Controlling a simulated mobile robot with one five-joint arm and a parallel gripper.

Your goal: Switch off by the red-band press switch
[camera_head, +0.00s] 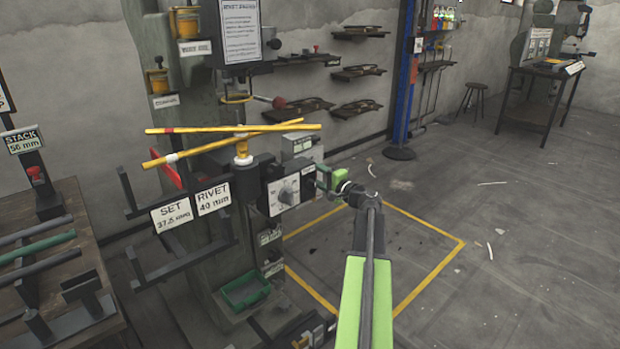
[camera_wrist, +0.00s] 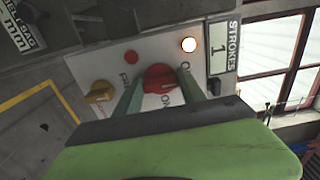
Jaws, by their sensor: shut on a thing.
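The press (camera_head: 245,178) stands left of centre in the head view, with two crossed yellow bars on top, one with a red band (camera_head: 166,130) and one with a white band. Its grey switch box (camera_head: 285,190) faces right. My gripper (camera_head: 328,180) is at that box's right side. In the wrist view, my gripper's two green fingers (camera_wrist: 160,92) are shut on a red switch knob (camera_wrist: 160,76), one on each side. "ON" is printed by the knob; other lettering is partly hidden. A round lamp (camera_wrist: 189,45) on the panel glows white.
The panel also has a yellow knob (camera_wrist: 100,92) and a small red button (camera_wrist: 131,57). A "STROKES 1" plate (camera_wrist: 219,55) is at its edge. Racks with bars (camera_head: 50,245) stand at left. The floor (camera_head: 530,250) at right is mostly clear.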

